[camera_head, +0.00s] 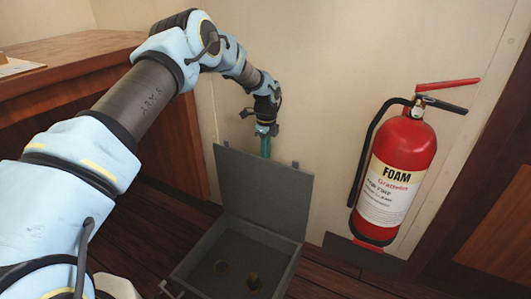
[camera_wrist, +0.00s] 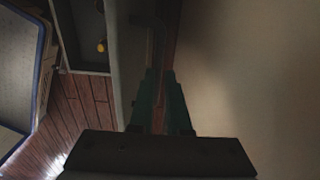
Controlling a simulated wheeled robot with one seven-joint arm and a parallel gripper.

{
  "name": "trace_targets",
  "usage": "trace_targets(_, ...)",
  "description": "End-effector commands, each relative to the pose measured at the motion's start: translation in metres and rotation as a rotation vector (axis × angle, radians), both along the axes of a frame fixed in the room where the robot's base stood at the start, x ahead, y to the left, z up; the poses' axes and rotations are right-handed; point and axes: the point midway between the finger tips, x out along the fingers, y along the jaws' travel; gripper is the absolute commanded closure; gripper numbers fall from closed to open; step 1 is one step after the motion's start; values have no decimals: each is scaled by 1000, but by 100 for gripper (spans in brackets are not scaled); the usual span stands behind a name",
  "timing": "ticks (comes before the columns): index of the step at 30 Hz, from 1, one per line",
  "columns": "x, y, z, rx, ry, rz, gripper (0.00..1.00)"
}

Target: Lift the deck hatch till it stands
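The deck hatch's grey lid (camera_head: 262,190) stands close to upright at the back of its open grey frame (camera_head: 190,270) in the head view. My gripper (camera_head: 265,146) points down at the lid's top edge, on the wall side. The lid hides the lower part of its teal fingers. In the wrist view, the gripper (camera_wrist: 159,80) reaches down between the lid (camera_wrist: 122,40) and the pale wall. Nothing is visibly held.
A red foam extinguisher (camera_head: 400,170) hangs on the wall (camera_head: 320,60) to the right of the hatch. A wooden cabinet (camera_head: 90,120) stands at the left. Small round things (camera_head: 253,281) lie inside the hatch frame. The wall is close behind the lid.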

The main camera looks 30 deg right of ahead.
Motion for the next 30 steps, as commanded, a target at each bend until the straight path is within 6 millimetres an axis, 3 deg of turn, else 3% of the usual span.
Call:
trace_targets(1,-6,18,-27,46,24,2,64)
trace_targets(2,-5,18,-25,45,24,2,61)
trace_targets(4,-4,17,-16,42,21,3,55)
trace_targets(18,-1,2,86,4,0,0,55)
trace_targets(24,0,-1,107,-3,-4,0,55)
trace_targets(30,0,-1,111,-3,-4,-1,55)
